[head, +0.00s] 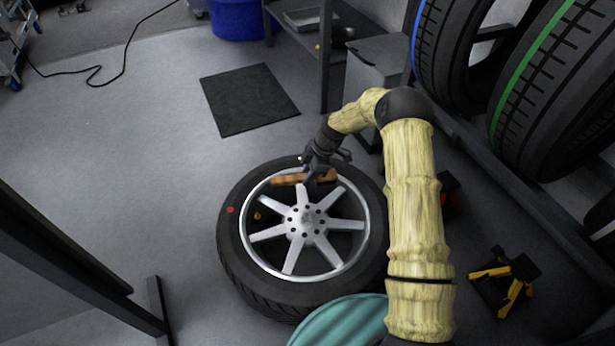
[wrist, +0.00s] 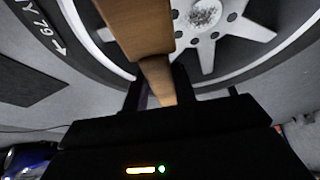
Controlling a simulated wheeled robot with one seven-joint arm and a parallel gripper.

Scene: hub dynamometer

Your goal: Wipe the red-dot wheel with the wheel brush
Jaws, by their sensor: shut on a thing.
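The red-dot wheel (head: 305,222) lies flat on the floor in the head view, a black tyre with a silver spoked rim. Its red dot (head: 230,210) is on the left of the tyre. My gripper (head: 316,172) is over the far part of the rim, shut on the wheel brush (head: 290,179), which has a brown wooden body. In the wrist view the brush (wrist: 140,28) extends from between the fingers (wrist: 158,88) over the rim and spokes (wrist: 208,55). Its bristles are not visible, and I cannot tell whether it touches the wheel.
A dark mat (head: 249,99) lies beyond the wheel. Tyres with blue and green stripes (head: 545,85) stand on a rack at right. A teal round object (head: 340,322) is close in front. A yellow-black item (head: 503,281) lies at lower right.

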